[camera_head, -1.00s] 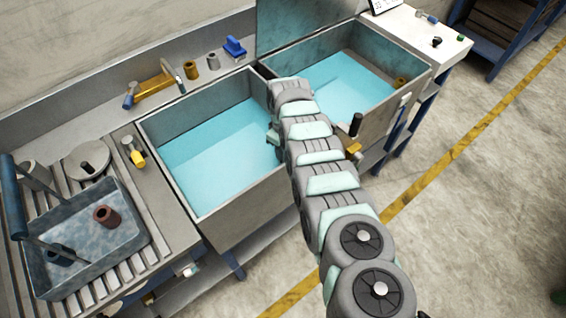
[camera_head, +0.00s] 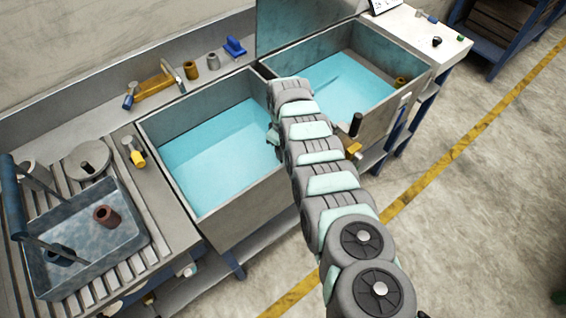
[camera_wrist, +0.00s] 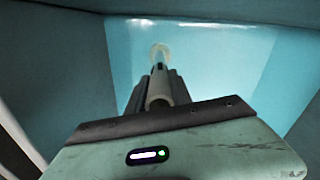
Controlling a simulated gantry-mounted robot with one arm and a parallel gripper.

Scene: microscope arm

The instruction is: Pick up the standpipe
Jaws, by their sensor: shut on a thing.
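In the wrist view, my gripper (camera_wrist: 160,72) is shut on a pale tube, the standpipe (camera_wrist: 157,88), which lies between its dark fingers. A pale round shape (camera_wrist: 159,51) shows just beyond the fingertips against the blue basin; I cannot tell whether it is the pipe's far end or a drain. In the head view my arm hides the gripper and the pipe. It reaches to the wall between the left basin (camera_head: 215,150) and the right basin (camera_head: 345,85). A thin bluish streak shows in the right basin, too faint to identify.
A grey-blue tray (camera_head: 125,245) with a brown cup (camera_head: 106,216) stands on the slatted drainboard at left. A yellow tool (camera_head: 155,86), small cylinders and a blue block (camera_head: 235,46) line the back ledge. Basin walls are close around the gripper. The floor at right is open.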

